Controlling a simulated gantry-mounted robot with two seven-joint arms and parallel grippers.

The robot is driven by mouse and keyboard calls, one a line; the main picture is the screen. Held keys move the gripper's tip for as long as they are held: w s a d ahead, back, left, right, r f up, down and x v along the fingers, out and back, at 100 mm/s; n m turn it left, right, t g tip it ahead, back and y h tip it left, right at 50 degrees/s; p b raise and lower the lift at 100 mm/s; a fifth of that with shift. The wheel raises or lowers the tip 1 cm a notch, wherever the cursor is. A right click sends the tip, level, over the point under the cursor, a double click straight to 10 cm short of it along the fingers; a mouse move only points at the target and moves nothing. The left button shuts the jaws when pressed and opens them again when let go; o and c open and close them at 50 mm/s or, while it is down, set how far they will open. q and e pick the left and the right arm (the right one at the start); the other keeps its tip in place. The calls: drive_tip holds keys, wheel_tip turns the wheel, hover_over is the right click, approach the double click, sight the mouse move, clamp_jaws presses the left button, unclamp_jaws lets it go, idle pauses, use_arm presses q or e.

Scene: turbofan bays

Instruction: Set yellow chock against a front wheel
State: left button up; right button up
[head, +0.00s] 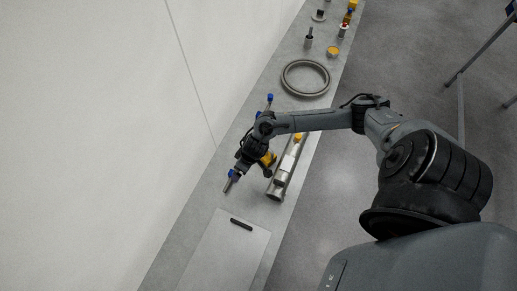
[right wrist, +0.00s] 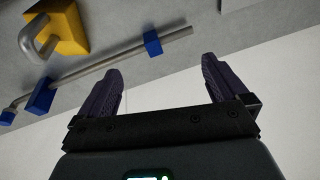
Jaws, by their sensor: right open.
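The yellow chock (right wrist: 62,26), a yellow block with a grey loop handle, lies on the bench at the upper left of the right wrist view. In the head view a yellow patch (head: 268,159) that appears to be it shows beside my right gripper (head: 241,167), partly hidden by the arm. In the right wrist view my right gripper (right wrist: 162,70) is open, with nothing between its fingers. The chock is to the left of the fingers, apart from them. I cannot make out a front wheel in either view. My left gripper is not in view.
A thin metal rod with blue blocks (right wrist: 105,70) lies close to my right gripper. A metal tube assembly (head: 284,176) and a large ring (head: 306,78) are on the long bench (head: 165,270). A pale panel (head: 225,257) with a black bar lies at the near end.

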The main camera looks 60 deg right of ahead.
drive_tip(key=s+a+r+n+t, duration=0.15)
drive_tip(key=a+r, duration=0.25)
drive_tip(key=a, duration=0.4)
drive_tip(key=a+r+n+t, duration=0.2)
drive_tip(key=a+r, duration=0.1)
drive_tip(key=a, duration=0.4)
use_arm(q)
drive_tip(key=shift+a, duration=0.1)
use_arm(e)
drive_tip(key=s+d+r+g+h, duration=0.1)
drive_tip(key=s+d+r+g, duration=0.1)
drive_tip(key=s+d+r, duration=0.3)
drive_tip(key=s+r+m, duration=0.1)
drive_tip(key=s+r, duration=0.2)
drive_tip(key=s, duration=0.2)
drive_tip(key=shift+s+d+g, duration=0.2)
drive_tip(key=shift+g, duration=0.15)
